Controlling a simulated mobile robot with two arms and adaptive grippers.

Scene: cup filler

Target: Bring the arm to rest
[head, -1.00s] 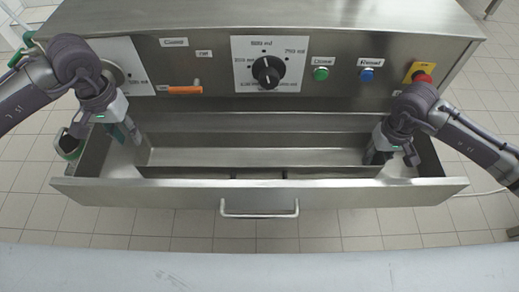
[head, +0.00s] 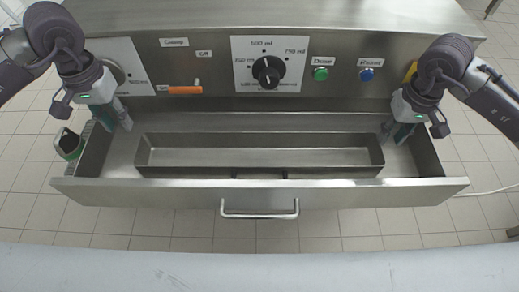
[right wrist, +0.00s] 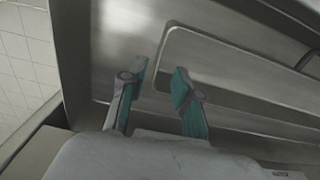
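My left gripper (head: 114,122) hangs over the left end of the open drawer, beside the metal tray and apart from it. Its fingers look spread, with nothing between them. My right gripper (head: 394,134) is over the right end of the drawer, near the tray's right end. In the right wrist view its two teal-padded fingers (right wrist: 162,92) are apart and empty. The long metal tray (head: 260,170) sits inside the drawer (head: 330,196); its rim also shows in the right wrist view (right wrist: 212,40).
The machine front has a large dial (head: 267,72), a green button (head: 320,74), a blue button (head: 366,74) and an orange lever (head: 185,90). The drawer handle (head: 259,211) faces me. A green-and-dark object (head: 68,145) is left of the drawer. Tiled floor is open on both sides.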

